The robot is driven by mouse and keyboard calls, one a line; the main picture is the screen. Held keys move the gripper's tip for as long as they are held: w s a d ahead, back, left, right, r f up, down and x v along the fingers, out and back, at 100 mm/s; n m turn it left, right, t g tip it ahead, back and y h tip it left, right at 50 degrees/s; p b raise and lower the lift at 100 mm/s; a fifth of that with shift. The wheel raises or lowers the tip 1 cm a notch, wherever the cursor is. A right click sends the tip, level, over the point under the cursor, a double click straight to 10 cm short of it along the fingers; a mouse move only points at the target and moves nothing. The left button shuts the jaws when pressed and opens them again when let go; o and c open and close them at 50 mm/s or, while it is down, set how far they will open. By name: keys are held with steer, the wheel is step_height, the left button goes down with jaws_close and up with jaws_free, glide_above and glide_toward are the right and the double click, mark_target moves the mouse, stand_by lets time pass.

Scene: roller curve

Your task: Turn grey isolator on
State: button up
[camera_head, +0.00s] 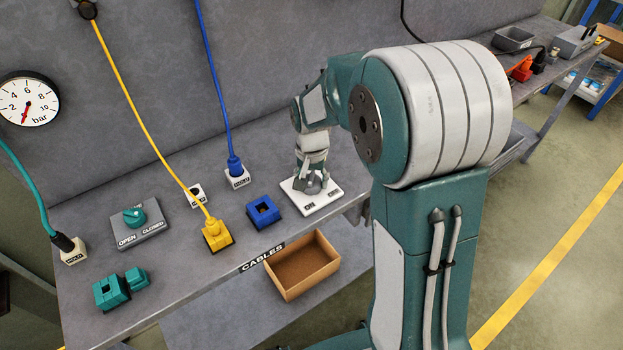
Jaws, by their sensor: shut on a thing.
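The grey isolator is a grey knob (312,189) on a white plate (322,203) on the bench. The plate carries an ON label at its front and another label, probably OFF, at its right corner. My gripper (313,180) reaches down from above and is shut on the grey knob. Its fingers hide much of the knob, so I cannot tell exactly where the knob points.
A blue socket (263,212) sits just left of the plate. A yellow plug (216,234), a blue-corded plug (236,171) and a teal OPEN/CLOSED valve (134,216) are further left. An open CABLES box (302,264) is in front.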

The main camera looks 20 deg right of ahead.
mark_target(310, 177)
steer(key=shift+s+f, duration=0.15)
steer(key=o, duration=1.1)
steer(key=shift+a, duration=0.1)
step_height(310, 177, up, 12)
steer(key=shift+w, duration=0.2)
steer(key=s+r+n+t, duration=0.2)
steer(key=s, duration=0.8)
steer(key=s+r+n+t, duration=0.3)
steer(key=s, duration=0.8)
steer(key=shift+t, duration=0.3)
